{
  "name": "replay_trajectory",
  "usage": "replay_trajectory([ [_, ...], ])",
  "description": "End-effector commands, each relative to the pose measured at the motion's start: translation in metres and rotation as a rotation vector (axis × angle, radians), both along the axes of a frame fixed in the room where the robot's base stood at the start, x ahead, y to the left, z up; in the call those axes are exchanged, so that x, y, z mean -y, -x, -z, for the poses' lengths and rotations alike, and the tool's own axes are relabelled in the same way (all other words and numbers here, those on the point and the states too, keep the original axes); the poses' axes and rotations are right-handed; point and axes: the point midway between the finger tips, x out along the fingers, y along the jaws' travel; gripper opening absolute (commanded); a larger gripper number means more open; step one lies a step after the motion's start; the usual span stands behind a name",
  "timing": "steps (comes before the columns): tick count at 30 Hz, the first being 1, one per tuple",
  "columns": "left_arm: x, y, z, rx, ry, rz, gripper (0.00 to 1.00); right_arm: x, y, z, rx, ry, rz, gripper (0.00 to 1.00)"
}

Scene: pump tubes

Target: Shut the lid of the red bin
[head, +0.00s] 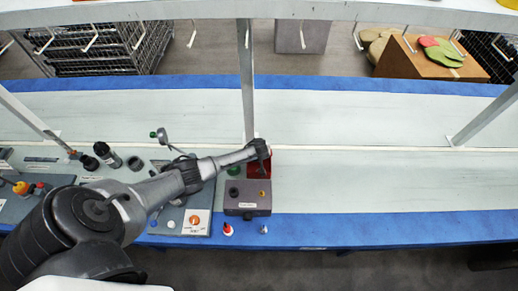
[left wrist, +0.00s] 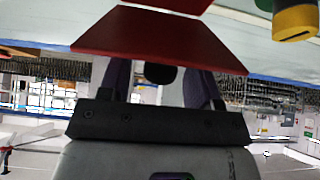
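The red bin (head: 259,171) stands on the table right of the grey control panels, behind a small grey box. Its upper part is partly covered by my left gripper (head: 262,152), which is right over it. In the left wrist view a flat red panel (left wrist: 150,42), apparently the bin's lid, spans the top middle, with another red strip above it. My left gripper's fingers (left wrist: 158,78) are spread apart below the panel, which hides their tips. I cannot tell whether they touch it, or the lid's exact angle. My right gripper is not in view.
Control panels (head: 190,220) with knobs lie to the left. The table (head: 390,180) is clear to the right.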

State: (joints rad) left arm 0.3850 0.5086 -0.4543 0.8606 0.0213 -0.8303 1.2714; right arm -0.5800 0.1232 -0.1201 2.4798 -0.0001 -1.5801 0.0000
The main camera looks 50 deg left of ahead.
Motion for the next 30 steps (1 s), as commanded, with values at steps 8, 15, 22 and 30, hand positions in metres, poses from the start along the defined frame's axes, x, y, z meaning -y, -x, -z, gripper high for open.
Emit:
replay_trajectory([
  [8, 0.002, 0.001, -0.002, -0.001, 0.000, 0.001, 0.58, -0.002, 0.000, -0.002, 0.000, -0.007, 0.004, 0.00],
  [15, 0.014, 0.011, -0.027, -0.001, 0.001, 0.002, 0.58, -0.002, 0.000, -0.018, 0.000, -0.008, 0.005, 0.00],
  [22, 0.033, 0.026, -0.059, 0.000, 0.001, 0.002, 0.58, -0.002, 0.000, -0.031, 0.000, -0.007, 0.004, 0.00],
  [30, 0.052, 0.040, -0.092, 0.001, 0.000, 0.001, 0.58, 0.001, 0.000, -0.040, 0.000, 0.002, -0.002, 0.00],
])
